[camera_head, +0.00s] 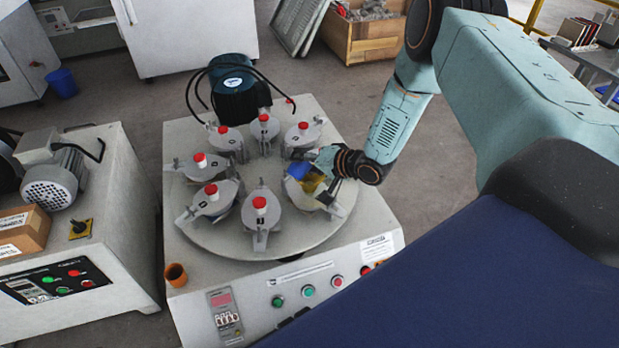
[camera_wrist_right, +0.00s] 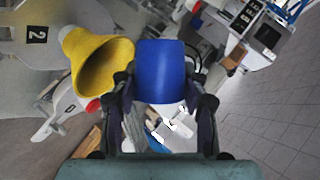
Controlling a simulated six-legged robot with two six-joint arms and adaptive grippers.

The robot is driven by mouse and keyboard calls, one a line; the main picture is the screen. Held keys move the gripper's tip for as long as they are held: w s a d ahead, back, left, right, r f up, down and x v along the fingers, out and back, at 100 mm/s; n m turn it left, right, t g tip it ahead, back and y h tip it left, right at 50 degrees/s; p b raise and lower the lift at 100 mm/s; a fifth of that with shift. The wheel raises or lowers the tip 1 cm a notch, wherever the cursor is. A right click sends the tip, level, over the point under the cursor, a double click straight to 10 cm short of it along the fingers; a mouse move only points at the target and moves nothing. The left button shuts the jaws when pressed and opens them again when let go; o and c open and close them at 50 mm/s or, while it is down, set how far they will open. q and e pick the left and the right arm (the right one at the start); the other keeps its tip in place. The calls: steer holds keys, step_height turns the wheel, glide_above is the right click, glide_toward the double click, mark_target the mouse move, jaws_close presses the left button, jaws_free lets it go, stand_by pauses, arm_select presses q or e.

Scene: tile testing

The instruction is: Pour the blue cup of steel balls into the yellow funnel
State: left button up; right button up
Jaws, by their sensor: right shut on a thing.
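The blue cup (camera_head: 298,170) is held by my right gripper (camera_head: 322,162) over the right side of the round machine plate. In the right wrist view, the blue cup (camera_wrist_right: 161,72) sits between the two fingers of my right gripper (camera_wrist_right: 162,98). The yellow funnel (camera_head: 312,187) is just below and beside the cup, on the jar at the plate's right. In the wrist view the yellow funnel (camera_wrist_right: 102,60) is left of the cup, its wide mouth facing the cup. The steel balls are not visible. My left gripper is not in view.
Several grey jars with red caps, such as the front one (camera_head: 260,206), ring the round plate (camera_head: 240,243). A dark motor (camera_head: 238,88) with cables stands behind. Another machine (camera_head: 75,215) stands at left.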

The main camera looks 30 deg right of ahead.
steer(key=shift+d+r+m+y+b, duration=0.2)
steer(key=shift+r+m+y+b, duration=0.1)
steer(key=shift+m+y+b, duration=0.3)
steer(key=shift+w+d+m+y+b, duration=0.1)
steer(key=shift+w+m+y+b, duration=0.05)
steer(key=shift+m+y+b, duration=0.15)
steer(key=shift+d+r+m+y, duration=0.15)
steer(key=shift+r+m+y, duration=0.05)
steer(key=shift+m+y, duration=0.3)
steer(key=shift+d+f+b, duration=0.1)
steer(key=shift+f+b, duration=0.1)
steer(key=shift+b, duration=0.1)
steer(key=shift+d+f+m+y, duration=0.1)
steer(key=shift+f+m+y, duration=0.4)
steer(key=shift+m, duration=0.1)
steer(key=shift+d+r, duration=0.1)
steer(key=shift+r, duration=0.05)
stand_by(2.0)
stand_by(0.9)
